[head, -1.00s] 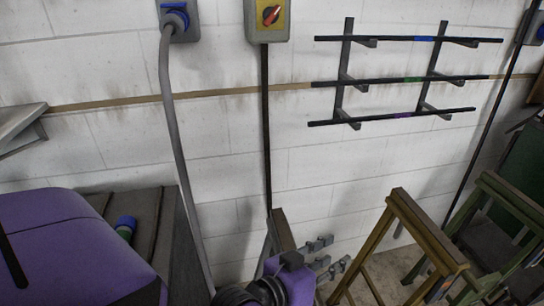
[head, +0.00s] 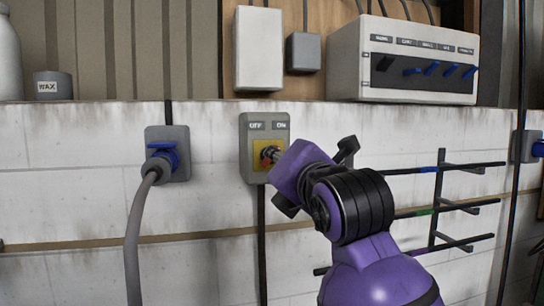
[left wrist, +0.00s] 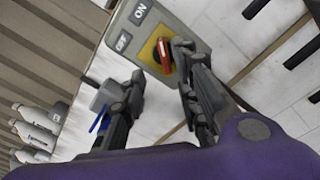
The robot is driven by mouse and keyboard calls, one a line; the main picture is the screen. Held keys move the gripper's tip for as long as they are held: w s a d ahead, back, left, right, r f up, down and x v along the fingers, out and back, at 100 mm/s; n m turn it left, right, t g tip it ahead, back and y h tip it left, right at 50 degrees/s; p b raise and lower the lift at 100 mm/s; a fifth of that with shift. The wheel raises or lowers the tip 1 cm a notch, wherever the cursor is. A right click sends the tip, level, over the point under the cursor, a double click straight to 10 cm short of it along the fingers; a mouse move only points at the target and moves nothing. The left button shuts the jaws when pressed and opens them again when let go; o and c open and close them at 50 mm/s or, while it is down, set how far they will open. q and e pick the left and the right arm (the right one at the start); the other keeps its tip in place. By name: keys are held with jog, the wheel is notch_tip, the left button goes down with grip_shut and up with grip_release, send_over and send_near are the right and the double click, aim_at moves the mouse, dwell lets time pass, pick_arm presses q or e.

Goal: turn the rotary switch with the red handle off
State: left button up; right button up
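The rotary switch (head: 250,165) is a grey wall box with OFF and ON labels and a yellow plate. Its red handle (head: 267,157) is partly hidden by my left gripper in the head view. In the left wrist view the red handle (left wrist: 164,55) shows on the yellow plate, close beside the tip of the right-hand finger. My left gripper (left wrist: 158,64) is open, its two fingers apart, in front of the box. I cannot tell whether a finger touches the handle. My right gripper is not in view.
A rack with dark bars (head: 440,205) is to the right. A white control panel (head: 405,60) with blue levers, a white box (head: 258,48) and a wax tin (head: 52,86) stand above the ledge.

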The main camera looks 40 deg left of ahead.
pick_arm(q)
jog(key=p+x, duration=0.1)
jog(key=x, duration=0.6)
jog(key=shift+w+h, duration=0.3)
jog(key=shift+w, duration=0.2)
jog(key=shift+d, duration=0.1)
grip_shut()
